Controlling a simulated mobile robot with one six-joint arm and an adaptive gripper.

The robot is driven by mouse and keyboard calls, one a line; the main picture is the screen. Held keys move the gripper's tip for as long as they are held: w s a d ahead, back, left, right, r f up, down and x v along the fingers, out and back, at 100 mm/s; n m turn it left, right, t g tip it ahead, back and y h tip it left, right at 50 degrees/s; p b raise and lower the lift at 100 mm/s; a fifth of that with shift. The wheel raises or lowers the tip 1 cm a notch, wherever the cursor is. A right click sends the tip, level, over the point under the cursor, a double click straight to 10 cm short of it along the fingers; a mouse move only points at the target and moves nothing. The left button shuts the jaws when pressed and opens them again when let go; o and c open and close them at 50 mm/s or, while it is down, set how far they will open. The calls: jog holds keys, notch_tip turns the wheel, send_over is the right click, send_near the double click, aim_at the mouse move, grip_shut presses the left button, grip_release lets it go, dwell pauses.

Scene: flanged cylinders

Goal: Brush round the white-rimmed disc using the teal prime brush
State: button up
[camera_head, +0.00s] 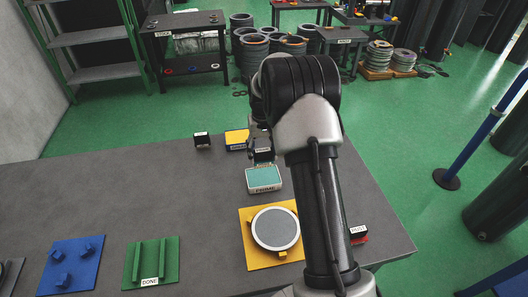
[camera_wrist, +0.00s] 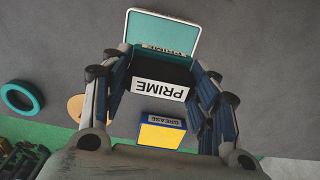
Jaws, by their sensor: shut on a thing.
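The white-rimmed disc (camera_head: 276,229) lies grey-faced on a yellow plate (camera_head: 256,262) near the front of the table; my arm is just right of it. My gripper (camera_head: 262,158) is over the far side of the teal PRIME tray (camera_head: 264,177). In the wrist view my gripper (camera_wrist: 160,88) is shut on a black block labelled PRIME, the prime brush (camera_wrist: 158,90). The teal tray (camera_wrist: 163,27) shows just beyond the brush, its label partly covered. The brush's bristles are hidden, so I cannot tell whether they touch the tray.
A yellow and blue GREASE tray (camera_wrist: 161,135) is behind the teal tray. A small labelled black block (camera_head: 202,140) stands left of it. A green DONE plate (camera_head: 151,263) and a blue pegged plate (camera_head: 72,265) lie left. A black and red block (camera_head: 358,233) is right of my arm.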

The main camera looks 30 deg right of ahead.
aim_at(263, 166)
jog(key=shift+f+b, duration=2.2)
jog(key=shift+f, duration=0.85)
jog(key=shift+f, duration=0.55)
jog(key=shift+r+p, duration=2.35)
jog(key=shift+r, duration=1.25)
